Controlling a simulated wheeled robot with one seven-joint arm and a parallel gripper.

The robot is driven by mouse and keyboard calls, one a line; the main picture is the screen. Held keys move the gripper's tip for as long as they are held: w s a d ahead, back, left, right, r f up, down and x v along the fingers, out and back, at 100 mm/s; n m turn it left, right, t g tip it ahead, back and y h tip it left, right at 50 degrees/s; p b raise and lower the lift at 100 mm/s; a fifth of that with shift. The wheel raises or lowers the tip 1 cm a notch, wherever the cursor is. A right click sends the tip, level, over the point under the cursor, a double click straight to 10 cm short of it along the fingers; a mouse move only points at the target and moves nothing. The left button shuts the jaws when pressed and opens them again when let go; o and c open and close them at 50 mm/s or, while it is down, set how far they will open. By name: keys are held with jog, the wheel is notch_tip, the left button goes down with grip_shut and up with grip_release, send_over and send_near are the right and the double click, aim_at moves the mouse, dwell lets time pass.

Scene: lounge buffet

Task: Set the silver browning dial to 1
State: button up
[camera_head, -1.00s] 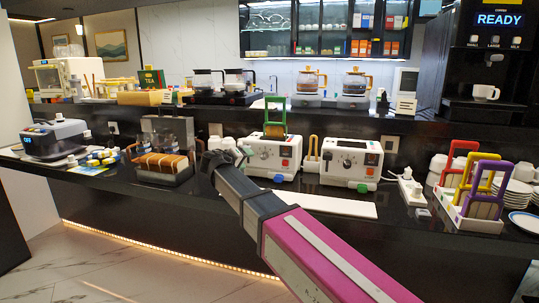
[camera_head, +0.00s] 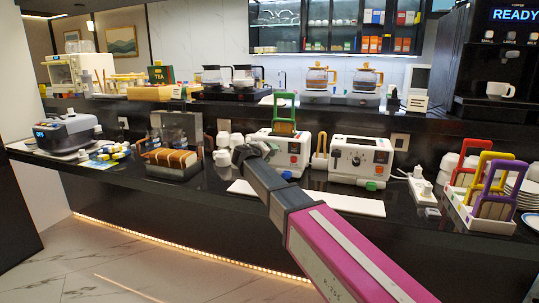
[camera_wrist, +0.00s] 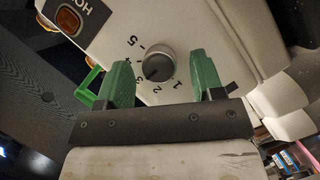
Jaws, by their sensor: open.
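The silver browning dial (camera_wrist: 158,65) sits on the cream front of a toaster in the wrist view, with printed numbers around it. I cannot read its setting surely. My gripper (camera_wrist: 160,61) is open, with one green fingertip on each side of the dial and gaps between. In the head view my gripper (camera_head: 246,153) is at the left side of the left toaster (camera_head: 276,143), which has a green handle on top. My arm and gripper hide part of that toaster's front, including the dial.
A second white toaster (camera_head: 360,158) stands to the right. A bread holder (camera_head: 172,162) and white cups (camera_head: 222,157) stand to the left. A white board (camera_head: 340,203) lies along the counter's front. A power strip (camera_head: 423,190) and colourful racks (camera_head: 492,195) are at the right.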

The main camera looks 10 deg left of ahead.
jog(key=c, duration=0.9)
jog(key=shift+f+n+t+h, duration=0.2)
jog(key=shift+n+t, duration=0.75)
jog(key=shift+n, duration=1.65)
jog(key=shift+f+n+t+h, duration=0.2)
jog(key=shift+n+t, duration=0.7)
jog(key=shift+n, duration=1.7)
jog(key=shift+f+n+t+h, duration=0.15)
jog(key=shift+n+t, duration=0.8)
jog(key=shift+n, duration=1.65)
